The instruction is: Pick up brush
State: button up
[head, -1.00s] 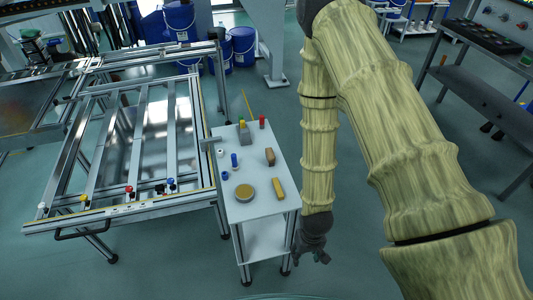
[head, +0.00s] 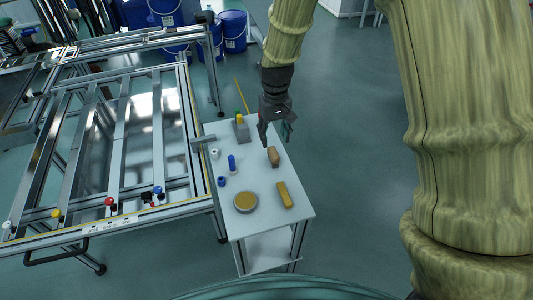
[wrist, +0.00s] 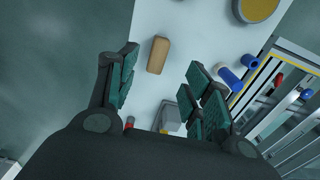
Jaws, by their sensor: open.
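A small brown, wood-coloured block (head: 273,157) stands on the white cart top. It also shows in the wrist view (wrist: 157,55), ahead of the fingertips and nearer the left finger. It may be the brush, but no bristles can be made out. A longer yellow-tan block (head: 285,195) lies nearer the front, and I cannot tell if that is the brush instead. My gripper (head: 275,136) is open and empty, pointing down above the back part of the cart, just behind the brown block. It does not appear to touch anything.
A metal frame fixture (head: 134,229) stands close on the left. The floor right of the cart is clear.

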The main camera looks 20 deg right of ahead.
aim_at(273, 152)
jog(key=shift+w+d, duration=0.1)
jog(key=shift+w, duration=0.1)
jog(key=shift+d+f, duration=0.1)
jog(key=shift+f, duration=0.3)
jog(key=f, duration=0.4)
jog(key=shift+w+a, duration=0.2)
jog(key=shift+a, duration=0.15)
jog(key=shift+d+f+p, duration=0.2)
jog(key=shift+f+p, duration=0.15)
jog(key=shift+f, duration=2.45)
grip_shut()
